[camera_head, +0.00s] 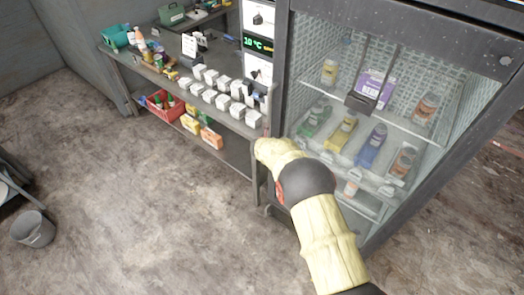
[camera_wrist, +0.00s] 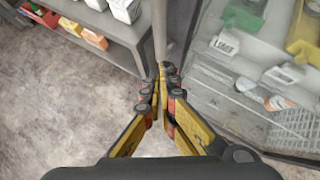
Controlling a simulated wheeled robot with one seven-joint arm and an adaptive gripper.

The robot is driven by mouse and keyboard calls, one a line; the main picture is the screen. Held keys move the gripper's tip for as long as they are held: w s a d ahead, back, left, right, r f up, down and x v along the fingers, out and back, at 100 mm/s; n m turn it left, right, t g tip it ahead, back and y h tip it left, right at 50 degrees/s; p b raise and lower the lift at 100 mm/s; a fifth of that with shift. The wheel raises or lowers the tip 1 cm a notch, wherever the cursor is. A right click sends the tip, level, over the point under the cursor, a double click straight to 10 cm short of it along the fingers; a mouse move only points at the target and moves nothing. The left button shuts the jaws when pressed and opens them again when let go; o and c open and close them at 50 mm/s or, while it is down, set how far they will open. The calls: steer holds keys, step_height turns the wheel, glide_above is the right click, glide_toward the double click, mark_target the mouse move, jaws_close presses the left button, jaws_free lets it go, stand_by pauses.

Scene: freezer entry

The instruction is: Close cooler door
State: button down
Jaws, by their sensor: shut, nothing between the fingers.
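The cooler (camera_head: 283,70) stands at the right in the head view, with a dark frame and a clear front. Bottles and cartons show on its shelves. A dark handle-like bar (camera_head: 361,103) is at its upper middle. I cannot tell whether the door is fully flush. In the wrist view its glass (camera_wrist: 225,95) fills the right side. My gripper (camera_wrist: 166,75) is shut and empty, its tips near a grey upright post between the shelf unit and the cooler. I cannot tell whether they touch it. In the head view my arm hides the gripper.
A grey shelf unit (camera_head: 240,128) with white boxes stands left of the cooler, close to my arm. A red crate (camera_head: 166,106) and orange boxes (camera_head: 211,138) are on its lower shelf. A bucket (camera_head: 33,229) stands far left. The floor between is clear.

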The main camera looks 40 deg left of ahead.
steer(key=b+v, duration=0.2)
steer(key=v, duration=0.6)
steer(key=shift+s+d+r, duration=0.2)
steer(key=shift+d, duration=0.1)
